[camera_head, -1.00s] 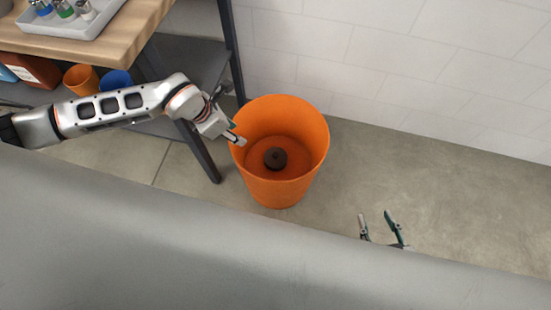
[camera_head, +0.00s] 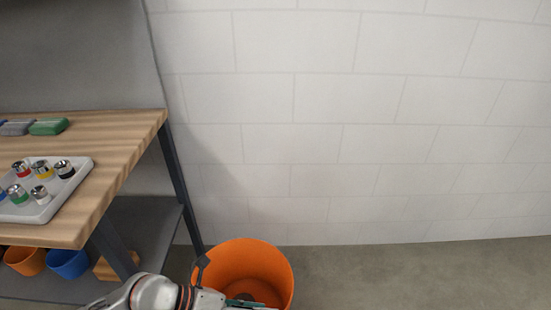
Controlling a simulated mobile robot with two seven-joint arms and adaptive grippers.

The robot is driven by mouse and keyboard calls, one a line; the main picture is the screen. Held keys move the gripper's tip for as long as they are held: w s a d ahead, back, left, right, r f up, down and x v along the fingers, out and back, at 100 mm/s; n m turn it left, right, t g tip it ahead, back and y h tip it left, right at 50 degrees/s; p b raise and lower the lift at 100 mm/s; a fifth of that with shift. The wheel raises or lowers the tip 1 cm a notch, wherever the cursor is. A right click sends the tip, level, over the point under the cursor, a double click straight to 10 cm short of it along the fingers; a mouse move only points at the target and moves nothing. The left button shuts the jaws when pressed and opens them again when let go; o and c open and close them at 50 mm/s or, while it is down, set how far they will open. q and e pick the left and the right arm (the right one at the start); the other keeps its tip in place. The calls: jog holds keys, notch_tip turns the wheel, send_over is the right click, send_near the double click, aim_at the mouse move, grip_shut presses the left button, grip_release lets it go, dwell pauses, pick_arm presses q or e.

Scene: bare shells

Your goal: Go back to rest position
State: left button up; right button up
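My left arm comes in at the bottom left, and my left gripper (camera_head: 240,302) is at the bottom edge, in front of the orange bin (camera_head: 250,255). It overlaps the bin in the picture. The lower part of the gripper is cut off, so I cannot tell whether it is open or shut. I see nothing held in the part that shows. A dark round object (camera_head: 244,296) inside the bin is mostly hidden behind the gripper. My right gripper is out of view.
A wooden-topped bench (camera_head: 115,150) stands at left, with a grey tray (camera_head: 60,195) of several metal-topped pieces and a green block (camera_head: 49,126). Orange (camera_head: 25,260) and blue (camera_head: 68,263) cups sit on its lower shelf. A white wall is behind; floor right of the bin is clear.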

pick_arm(q)
notch_tip(320, 180, up, 13)
jog(key=w+d+n+t+h+p, duration=0.2)
jog(key=d+n+t+h+p, duration=0.15)
jog(key=n+t, duration=0.7)
jog(key=a+f+n+t+y+p, duration=0.1)
jog(key=a+f+n+y, duration=0.25)
jog(key=a+n, duration=0.5)
jog(key=a+f+n+t+y+p, duration=0.1)
jog(key=a+f+n+y, duration=0.3)
jog(key=n, duration=0.7)
jog(key=s+a+f+n+g+y+p, duration=0.1)
jog(key=s+a+f+n+g+y, duration=0.2)
jog(key=s+a+f+n, duration=0.4)
jog(key=s+f+y, duration=0.1)
jog(key=s+f, duration=0.2)
jog(key=shift+s+a+g+y+p, duration=0.2)
jog(key=shift+g+y+p, duration=0.1)
jog(key=shift+g+y, duration=0.1)
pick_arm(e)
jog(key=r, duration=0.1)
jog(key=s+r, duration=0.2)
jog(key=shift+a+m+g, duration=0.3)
